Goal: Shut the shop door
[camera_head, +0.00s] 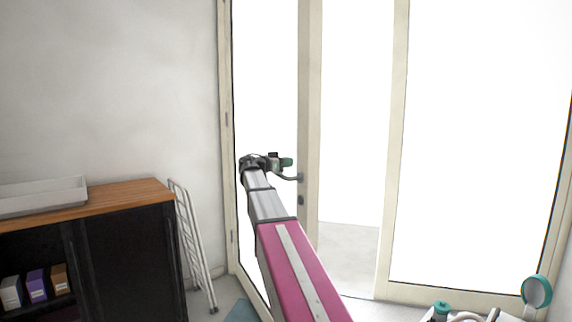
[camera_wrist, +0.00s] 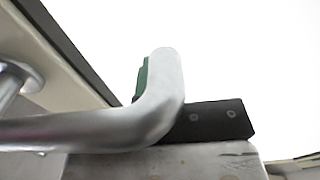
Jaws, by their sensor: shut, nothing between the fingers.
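The shop door (camera_head: 309,120) is a cream-framed glass door with hinges on its left side. It stands open, with a gap between its free edge and the fixed glazed panel on the right. Its silver lever handle (camera_head: 290,178) sticks out to the left from the free-edge stile, above a dark lock. My gripper (camera_head: 285,162) is shut and empty, just above the handle. In the wrist view the bent handle (camera_wrist: 110,130) crosses close in front of my gripper (camera_wrist: 205,122) and hides part of it. I cannot tell whether they touch.
The fixed glazed panel (camera_head: 480,285) fills the right side. A cabinet with a wooden top (camera_head: 120,200) and a folded white rack (camera_head: 195,245) stand left of the door. Dental equipment (camera_head: 537,291) is at bottom right. Pale floor shows through the doorway.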

